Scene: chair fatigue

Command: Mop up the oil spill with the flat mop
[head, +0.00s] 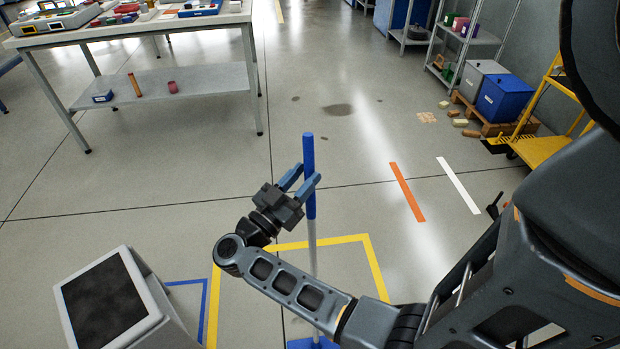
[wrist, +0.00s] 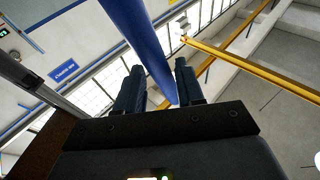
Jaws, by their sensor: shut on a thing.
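The flat mop (head: 309,165) stands upright, with a blue grip on top of a pale shaft. Its blue head (head: 322,343) shows only partly at the bottom edge, behind my arm. My gripper (head: 304,184) is shut on the blue upper part of the handle; in the wrist view the blue handle (wrist: 138,40) runs between the two fingers (wrist: 158,85). A dark patch that looks like the oil spill (head: 337,110) lies on the floor farther ahead, with small dark spots near it.
A workbench (head: 150,30) with parts on it stands at the left. A grey and white console (head: 105,305) is at the lower left. The floor between mop and patch looks clear.

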